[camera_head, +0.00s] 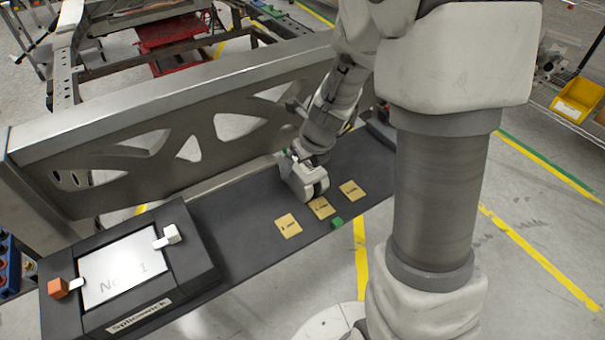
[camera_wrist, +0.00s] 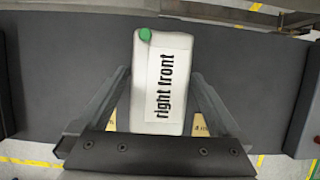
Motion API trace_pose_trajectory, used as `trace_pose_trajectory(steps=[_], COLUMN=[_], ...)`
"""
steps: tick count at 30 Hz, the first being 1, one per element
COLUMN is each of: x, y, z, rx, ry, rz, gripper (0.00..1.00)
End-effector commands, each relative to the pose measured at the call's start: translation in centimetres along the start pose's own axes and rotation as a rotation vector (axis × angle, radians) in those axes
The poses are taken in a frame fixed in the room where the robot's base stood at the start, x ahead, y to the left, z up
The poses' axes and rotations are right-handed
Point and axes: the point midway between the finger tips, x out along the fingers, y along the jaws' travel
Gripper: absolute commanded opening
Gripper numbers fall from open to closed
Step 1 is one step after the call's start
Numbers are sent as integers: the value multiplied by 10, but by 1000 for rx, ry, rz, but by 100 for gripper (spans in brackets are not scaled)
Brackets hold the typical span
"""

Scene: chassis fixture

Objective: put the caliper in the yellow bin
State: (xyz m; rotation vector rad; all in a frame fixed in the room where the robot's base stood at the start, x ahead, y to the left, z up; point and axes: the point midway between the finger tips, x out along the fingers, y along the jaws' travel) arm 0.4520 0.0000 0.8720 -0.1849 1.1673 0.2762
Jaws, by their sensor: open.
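I cannot make out a plain caliper shape in either view. A white block with a green round spot and a "right front" label (camera_wrist: 163,85) shows in the wrist view, standing out over the dark shelf. My gripper (camera_wrist: 160,76) is open, with one finger on each side of this block; I cannot tell whether they touch it. A yellow bin (camera_head: 578,98) sits on a rack at the far right, far from my gripper.
The dark shelf (camera_head: 240,225) bears several yellow notes (camera_head: 288,226) and a green cube (camera_head: 337,222) near its front edge. A metal side beam (camera_head: 230,78) rises behind. A framed panel with a white sheet (camera_head: 120,270) stands at the left. Another yellow bin (camera_head: 600,116) is partly visible.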

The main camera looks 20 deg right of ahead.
Motion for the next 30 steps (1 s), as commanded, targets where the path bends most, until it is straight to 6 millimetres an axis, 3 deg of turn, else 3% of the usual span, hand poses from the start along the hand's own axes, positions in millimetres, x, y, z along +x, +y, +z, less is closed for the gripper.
trace_pose_trajectory(steps=[22,30], x=[4,4], y=[0,0], z=[-2,-2], rx=[0,0], ry=[1,1], rz=[0,0], gripper=[100,53])
